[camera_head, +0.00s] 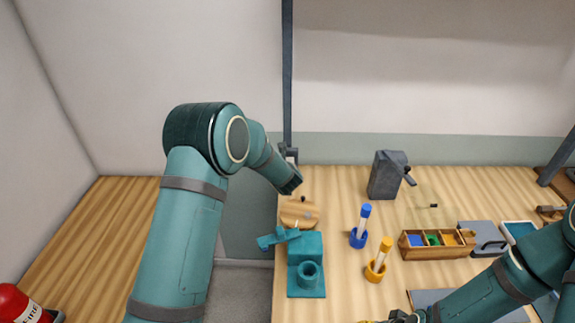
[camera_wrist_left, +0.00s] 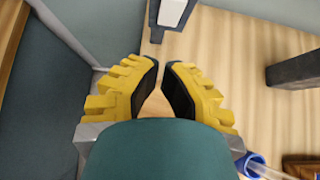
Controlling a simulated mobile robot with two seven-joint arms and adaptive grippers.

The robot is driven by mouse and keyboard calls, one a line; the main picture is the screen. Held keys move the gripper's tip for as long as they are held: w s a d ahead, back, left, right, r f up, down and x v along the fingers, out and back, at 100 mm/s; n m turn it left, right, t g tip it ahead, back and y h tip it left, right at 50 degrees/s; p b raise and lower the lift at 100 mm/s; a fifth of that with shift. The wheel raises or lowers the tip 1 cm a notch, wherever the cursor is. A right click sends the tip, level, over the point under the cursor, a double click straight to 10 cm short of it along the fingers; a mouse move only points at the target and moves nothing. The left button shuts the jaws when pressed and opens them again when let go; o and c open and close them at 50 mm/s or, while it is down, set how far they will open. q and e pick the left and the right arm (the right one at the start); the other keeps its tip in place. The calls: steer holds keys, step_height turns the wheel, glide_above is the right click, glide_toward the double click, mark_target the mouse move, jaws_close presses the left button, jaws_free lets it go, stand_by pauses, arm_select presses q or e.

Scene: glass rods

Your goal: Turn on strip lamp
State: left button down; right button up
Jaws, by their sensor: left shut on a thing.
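In the head view a dark upright post (camera_head: 287,70) rises at the back left edge of the table, with a small pale box (camera_head: 291,154) at its foot. No lit lamp strip shows. A grey and white part (camera_wrist_left: 172,12) shows just beyond my left fingertips in the left wrist view. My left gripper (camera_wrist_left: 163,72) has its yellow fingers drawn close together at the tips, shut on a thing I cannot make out. In the head view its fingers are hidden by my left arm. My right gripper (camera_head: 388,320) is mostly cut off at the bottom edge.
A round wooden piece (camera_head: 300,216) and a teal stand (camera_head: 307,287) lie below my left wrist. A dark grey block (camera_head: 387,176) stands right of it. Blue (camera_head: 358,238) and yellow (camera_head: 375,271) tube holders and a divided wooden box (camera_head: 437,254) are nearer the front.

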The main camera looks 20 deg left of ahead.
steer(key=shift+r+p, duration=0.3)
steer(key=shift+r, duration=0.1)
steer(key=shift+r+p, duration=0.5)
arm_select(q)
steer(key=w+a+f, duration=0.2)
steer(key=w, duration=0.5)
steer(key=shift+p, duration=0.3)
arm_select(e)
steer(key=shift+r, duration=0.3)
arm_select(q)
steer(key=shift+w+a+f, duration=0.1)
steer(key=shift+f, duration=0.05)
arm_select(e)
steer(key=shift+f, duration=0.1)
